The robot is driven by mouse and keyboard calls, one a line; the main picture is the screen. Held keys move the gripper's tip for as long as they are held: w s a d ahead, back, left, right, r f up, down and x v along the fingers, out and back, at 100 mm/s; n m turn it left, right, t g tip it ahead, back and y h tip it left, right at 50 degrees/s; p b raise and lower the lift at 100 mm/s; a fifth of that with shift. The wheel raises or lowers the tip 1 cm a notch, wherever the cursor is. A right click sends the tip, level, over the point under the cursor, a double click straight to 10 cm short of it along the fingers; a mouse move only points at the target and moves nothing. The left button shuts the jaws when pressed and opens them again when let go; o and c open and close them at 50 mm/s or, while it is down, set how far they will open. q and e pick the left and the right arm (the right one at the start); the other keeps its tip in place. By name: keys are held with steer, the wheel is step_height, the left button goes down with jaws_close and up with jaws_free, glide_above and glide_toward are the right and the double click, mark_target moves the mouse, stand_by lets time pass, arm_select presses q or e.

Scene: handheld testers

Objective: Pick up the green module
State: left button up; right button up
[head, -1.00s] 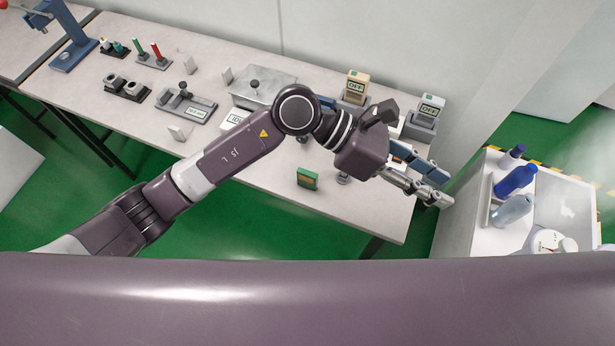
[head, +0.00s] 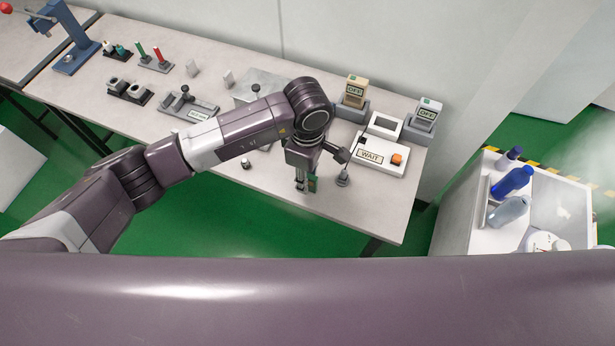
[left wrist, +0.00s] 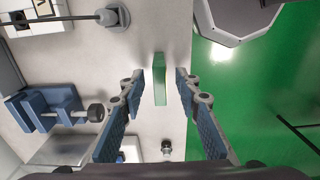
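The green module (head: 313,184) is on the table's front part in the head view, mostly hidden behind my left gripper (head: 302,187). In the left wrist view the green module (left wrist: 160,80) stands as a narrow upright block between the two fingertips of my left gripper (left wrist: 160,84). The left gripper is open, with a gap showing on each side of the module. It points down at the table. My right gripper is in neither view.
A white box with a WAIT display (head: 372,160) and orange button stands right of the gripper, with a small knobbed stand (head: 343,180) nearer. Two testers reading OFF, a beige one (head: 355,88) and a grey one (head: 428,112), stand behind. The table's front edge is close.

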arm_select(q)
steer(key=shift+f, duration=1.05)
jaws_close()
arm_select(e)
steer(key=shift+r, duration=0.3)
